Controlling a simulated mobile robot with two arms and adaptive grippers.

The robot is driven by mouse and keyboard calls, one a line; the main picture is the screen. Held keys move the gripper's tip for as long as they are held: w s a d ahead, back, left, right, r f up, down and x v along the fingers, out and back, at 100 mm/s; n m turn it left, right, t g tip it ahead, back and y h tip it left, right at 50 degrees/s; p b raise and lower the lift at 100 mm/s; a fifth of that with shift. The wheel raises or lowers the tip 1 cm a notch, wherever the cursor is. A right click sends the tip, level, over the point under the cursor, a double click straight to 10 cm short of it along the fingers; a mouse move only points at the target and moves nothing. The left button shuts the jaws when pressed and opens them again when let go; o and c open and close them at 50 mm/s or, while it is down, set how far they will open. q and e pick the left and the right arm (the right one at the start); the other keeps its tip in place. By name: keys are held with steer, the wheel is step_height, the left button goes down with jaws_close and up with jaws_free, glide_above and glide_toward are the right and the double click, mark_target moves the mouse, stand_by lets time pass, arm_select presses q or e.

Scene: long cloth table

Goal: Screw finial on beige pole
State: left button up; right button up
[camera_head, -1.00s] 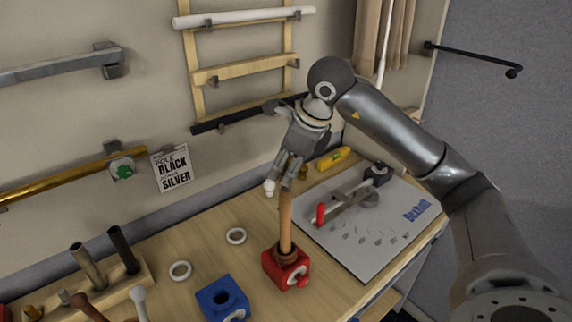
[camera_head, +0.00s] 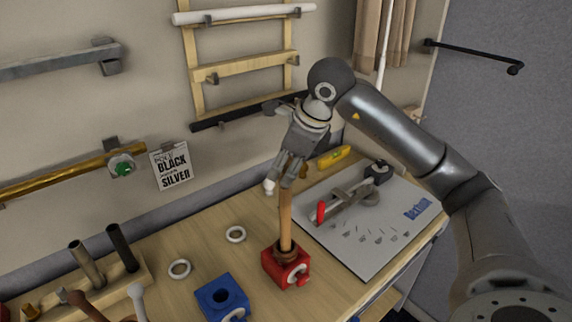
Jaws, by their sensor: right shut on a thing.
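The beige pole (camera_head: 285,220) stands upright in the red clamp block (camera_head: 286,265) on the workbench. My right gripper (camera_head: 279,180) reaches down from the upper right and is shut at the pole's upper end. A brown wooden part shows between and behind its fingers, seemingly the finial, but its seat on the pole is hidden. A small whitish rounded tip is at the left finger, beside the pole; I cannot tell whether it is a pad or another part. My left gripper is not in view.
A blue block (camera_head: 221,299) and two white rings (camera_head: 180,268) lie left of the red block. A wooden rack (camera_head: 105,275) holds rods at lower left. A grey board (camera_head: 365,225) with a red-handled tool lies right. A yellow level (camera_head: 333,158) is behind.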

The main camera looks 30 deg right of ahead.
steer(key=shift+f, duration=0.25)
stand_by(0.6)
steer(key=o, duration=1.1)
